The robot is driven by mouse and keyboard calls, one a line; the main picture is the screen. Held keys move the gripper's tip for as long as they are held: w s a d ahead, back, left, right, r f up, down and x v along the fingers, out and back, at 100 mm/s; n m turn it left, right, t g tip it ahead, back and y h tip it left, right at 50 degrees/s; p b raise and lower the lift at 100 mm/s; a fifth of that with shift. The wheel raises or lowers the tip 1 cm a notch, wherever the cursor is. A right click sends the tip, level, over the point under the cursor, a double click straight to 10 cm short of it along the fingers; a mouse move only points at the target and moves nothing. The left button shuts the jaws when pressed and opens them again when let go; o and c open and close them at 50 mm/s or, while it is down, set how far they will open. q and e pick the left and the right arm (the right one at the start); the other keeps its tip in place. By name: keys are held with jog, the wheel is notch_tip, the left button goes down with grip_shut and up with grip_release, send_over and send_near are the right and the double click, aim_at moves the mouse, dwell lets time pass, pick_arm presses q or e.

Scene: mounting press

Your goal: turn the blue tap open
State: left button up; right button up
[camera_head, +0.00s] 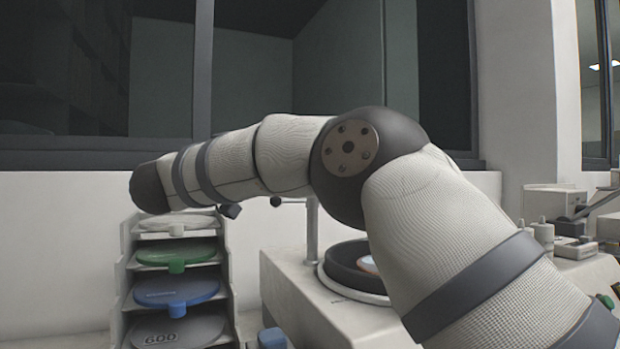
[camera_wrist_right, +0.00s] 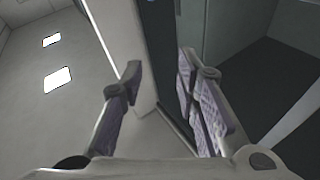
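A small blue part (camera_head: 272,338) shows at the bottom edge of the head view, by the left front of a pale machine (camera_head: 290,290). It is cut off by the frame, and I cannot tell whether it is the blue tap. A thin upright pipe (camera_head: 312,232) stands on the machine, partly hidden by my right arm. My right arm crosses the head view from lower right to upper left, above the machine. In the right wrist view my right gripper (camera_wrist_right: 160,72) is open, with its fingers apart and nothing between them. My left gripper is not in view.
A rack (camera_head: 228,275) with several coloured discs stands left of the machine. A dark round bowl (camera_head: 345,272) on the machine is partly covered by my arm. Small bottles and equipment (camera_head: 545,235) stand at the right. A wall and windows (camera_head: 330,60) close off the back.

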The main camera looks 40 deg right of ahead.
notch_tip(320, 180, down, 4)
jog(key=n+g+y, duration=0.1)
jog(key=n+y, duration=0.1)
jog(key=y, duration=0.1)
jog(key=x, duration=1.1)
jog(key=shift+w+d, duration=0.15)
jog(key=shift+d, duration=0.05)
grip_shut()
